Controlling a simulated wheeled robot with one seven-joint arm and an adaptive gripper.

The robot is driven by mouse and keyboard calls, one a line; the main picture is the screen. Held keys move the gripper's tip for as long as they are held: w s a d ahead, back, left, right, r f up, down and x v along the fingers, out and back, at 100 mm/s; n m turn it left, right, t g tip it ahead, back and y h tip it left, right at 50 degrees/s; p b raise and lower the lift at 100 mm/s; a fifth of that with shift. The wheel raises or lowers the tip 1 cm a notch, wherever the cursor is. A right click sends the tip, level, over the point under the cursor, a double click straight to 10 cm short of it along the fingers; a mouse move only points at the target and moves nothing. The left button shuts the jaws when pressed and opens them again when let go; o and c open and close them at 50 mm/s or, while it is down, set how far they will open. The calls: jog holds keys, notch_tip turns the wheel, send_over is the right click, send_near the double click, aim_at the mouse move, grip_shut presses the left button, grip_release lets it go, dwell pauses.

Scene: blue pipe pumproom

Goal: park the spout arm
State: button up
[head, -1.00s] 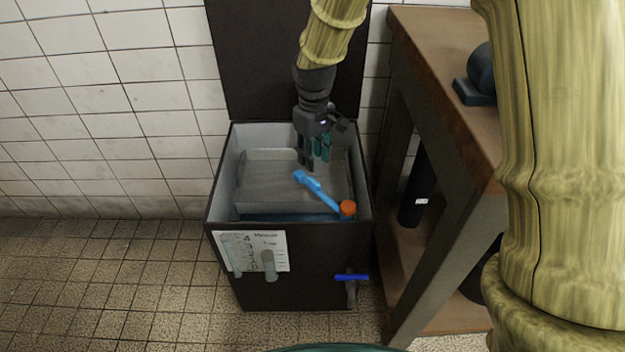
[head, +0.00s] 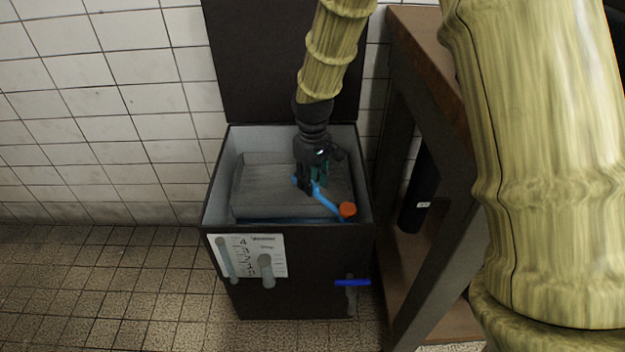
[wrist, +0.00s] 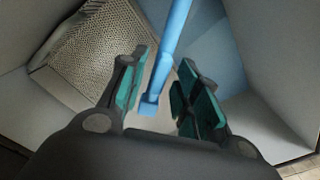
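The spout arm is a light blue bar (head: 326,203) with an orange cap (head: 347,210) at its right end, lying over the inside of an open dark box (head: 290,285). In the wrist view the blue bar (wrist: 172,50) runs down from the top and its tip sits between my fingers. My gripper (head: 309,187) is lowered into the box at the bar's left end. In the wrist view my gripper (wrist: 160,97) is open, with teal pads on both sides of the bar and gaps visible.
The box has a raised lid (head: 265,65) behind it and a grey perforated block (head: 265,185) inside. On its front are a label (head: 240,255) and a blue-handled tap (head: 352,283). A wooden bench (head: 425,90) stands close on the right. The tiled floor at left is clear.

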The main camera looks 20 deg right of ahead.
grip_shut()
jog(key=shift+a+r+p, duration=0.1)
jog(key=shift+a+p, duration=0.05)
jog(key=shift+p, duration=0.2)
jog(key=s+a+n+p, duration=0.7)
jog(key=n+p, duration=0.3)
jog(key=p, duration=0.6)
jog(key=shift+s, duration=0.6)
jog(key=shift+o, duration=1)
grip_release()
